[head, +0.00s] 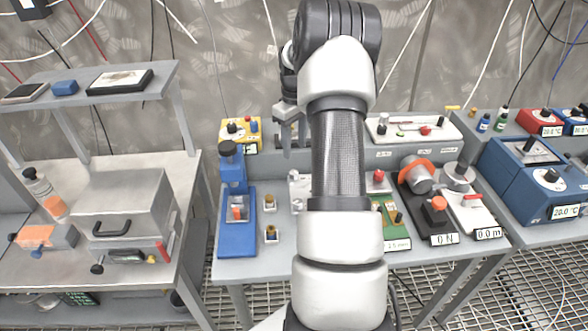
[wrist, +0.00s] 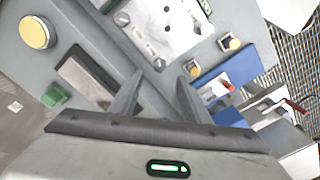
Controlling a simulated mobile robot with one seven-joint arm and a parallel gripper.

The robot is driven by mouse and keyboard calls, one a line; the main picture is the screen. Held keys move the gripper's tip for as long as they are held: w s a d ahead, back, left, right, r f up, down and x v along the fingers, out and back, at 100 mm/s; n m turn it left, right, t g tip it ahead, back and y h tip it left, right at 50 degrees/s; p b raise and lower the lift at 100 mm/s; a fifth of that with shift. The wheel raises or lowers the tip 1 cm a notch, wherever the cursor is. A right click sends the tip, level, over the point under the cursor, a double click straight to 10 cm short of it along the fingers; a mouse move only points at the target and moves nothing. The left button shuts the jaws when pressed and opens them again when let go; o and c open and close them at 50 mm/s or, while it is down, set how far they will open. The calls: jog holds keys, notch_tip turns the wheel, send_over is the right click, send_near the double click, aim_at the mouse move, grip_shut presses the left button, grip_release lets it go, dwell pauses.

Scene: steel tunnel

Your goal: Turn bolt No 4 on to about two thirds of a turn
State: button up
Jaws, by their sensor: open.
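My gripper (head: 290,138) is open and empty, raised over the back of the middle bench, left of my arm. In the wrist view its two fingers (wrist: 158,92) point toward the bench top, apart from each other. A pale plate (wrist: 168,28) with dark holes and a few bolt-like heads lies ahead of the fingers in that view; a grey bolt-like head (wrist: 122,18) shows at its edge. In the head view only the left edge of a pale plate (head: 298,192) shows beside my arm. No number is readable, so I cannot tell which bolt is No 4.
A blue press (head: 229,235) stands left of the plate, with two small blocks with brass-coloured tops (head: 270,202) between. A yellow box (head: 240,133) sits behind. Black and white gauge units (head: 440,222) stand right of my arm. A shelf unit (head: 125,80) rises at left.

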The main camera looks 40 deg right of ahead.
aim_at(294, 172)
notch_tip(294, 172, down, 10)
jog(key=shift+f, duration=0.1)
dwell(0.4)
jog(key=c, duration=1)
